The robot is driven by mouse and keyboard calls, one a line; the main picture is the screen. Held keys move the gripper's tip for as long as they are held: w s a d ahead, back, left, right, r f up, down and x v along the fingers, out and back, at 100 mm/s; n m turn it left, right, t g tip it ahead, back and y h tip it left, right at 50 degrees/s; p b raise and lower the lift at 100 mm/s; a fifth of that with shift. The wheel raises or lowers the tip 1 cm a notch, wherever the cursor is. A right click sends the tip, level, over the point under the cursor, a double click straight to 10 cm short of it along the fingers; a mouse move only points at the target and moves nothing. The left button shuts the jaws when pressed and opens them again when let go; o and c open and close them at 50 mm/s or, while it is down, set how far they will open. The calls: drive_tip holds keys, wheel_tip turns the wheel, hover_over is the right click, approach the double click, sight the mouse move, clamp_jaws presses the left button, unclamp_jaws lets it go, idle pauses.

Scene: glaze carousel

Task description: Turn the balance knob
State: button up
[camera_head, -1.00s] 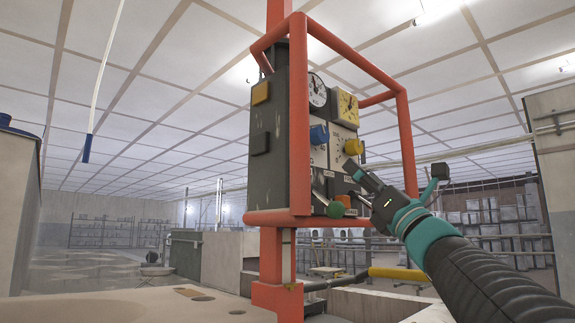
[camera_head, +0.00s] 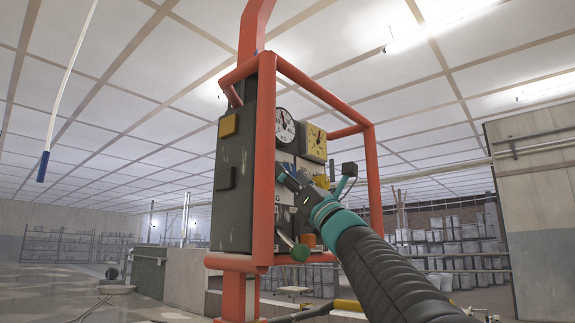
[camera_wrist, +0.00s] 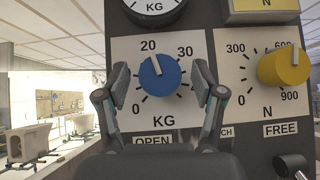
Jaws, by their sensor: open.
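A blue round knob (camera_wrist: 159,79) with a white pointer sits on a white KG dial plate (camera_wrist: 132,50) in the wrist view. Its pointer is tilted slightly left of straight up, near the 20 mark. My gripper (camera_wrist: 160,84) is open, with one finger on each side of the blue knob. I cannot tell whether either finger touches it. In the head view, my gripper (camera_head: 285,180) is at the front of the panel box and mostly hides the blue knob. A yellow knob (camera_wrist: 283,66) on an N scale is to the right, its pointer near straight up.
An orange tube frame (camera_head: 264,160) surrounds the dark box (camera_head: 233,180), with a bar in front of its face. A round white gauge (camera_head: 285,126) and a yellow gauge (camera_head: 314,143) are above. A black lever (camera_wrist: 292,166) and a green knob (camera_head: 301,252) are below.

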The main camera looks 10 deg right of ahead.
drive_tip(key=shift+w+a+r, duration=0.25)
drive_tip(key=shift+w+r, duration=0.15)
drive_tip(key=shift+r, duration=0.1)
drive_tip(key=c, duration=1.1)
drive_tip(key=shift+c, duration=0.3)
